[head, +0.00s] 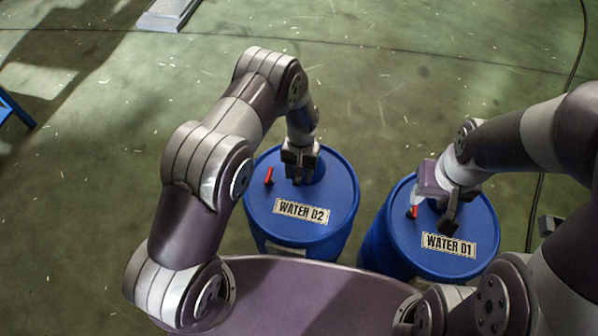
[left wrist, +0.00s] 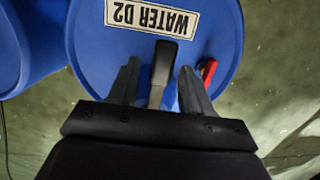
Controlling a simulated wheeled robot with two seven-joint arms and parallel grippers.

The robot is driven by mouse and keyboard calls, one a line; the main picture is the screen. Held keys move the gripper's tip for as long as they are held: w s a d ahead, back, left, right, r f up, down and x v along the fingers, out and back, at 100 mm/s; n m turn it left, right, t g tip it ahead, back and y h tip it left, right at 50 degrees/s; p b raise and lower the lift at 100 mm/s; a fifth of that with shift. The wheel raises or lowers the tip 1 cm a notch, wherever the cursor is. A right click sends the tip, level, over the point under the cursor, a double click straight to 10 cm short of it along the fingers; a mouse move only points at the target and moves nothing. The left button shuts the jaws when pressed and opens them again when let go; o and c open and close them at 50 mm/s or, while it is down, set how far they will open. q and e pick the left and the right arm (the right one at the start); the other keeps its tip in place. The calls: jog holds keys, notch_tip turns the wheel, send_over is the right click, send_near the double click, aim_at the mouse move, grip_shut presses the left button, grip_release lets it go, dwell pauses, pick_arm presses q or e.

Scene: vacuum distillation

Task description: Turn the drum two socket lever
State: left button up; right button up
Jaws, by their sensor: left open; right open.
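The blue drum labelled WATER D2 (head: 318,230) stands upright in front of me, and it fills much of the left wrist view (left wrist: 100,50). My left gripper (head: 299,178) is over the back part of its lid, pointing down. In the left wrist view its fingers (left wrist: 158,80) are apart. A grey lever-like piece with a dark end (left wrist: 165,62) lies between them, and I cannot tell whether they touch it. A small red piece (head: 268,176) stands on the lid left of the gripper. My right gripper (head: 433,205) is open over the lid of the other drum.
The blue drum labelled WATER D1 (head: 405,248) stands to the right, with a small gap between the drums. A red piece (head: 412,212) shows on its lid, close to my right gripper. Open green floor (head: 400,80) lies behind the drums. A dark cable runs along the right.

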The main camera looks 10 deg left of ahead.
pick_arm(q)
notch_tip(320, 180, up, 12)
jog(key=w, duration=0.2)
jog(key=shift+b, duration=0.45)
jog(key=s+a+r+t, duration=0.1)
jog(key=s+a+r, duration=0.3)
jog(key=s+r, duration=0.2)
jog(key=s+a+r+t, duration=0.2)
jog(key=s+a+r, duration=0.3)
jog(key=s, duration=0.6)
jog(key=shift+a+r+n, duration=0.2)
jog(key=shift+r+n, duration=0.2)
jog(key=shift+r, duration=0.55)
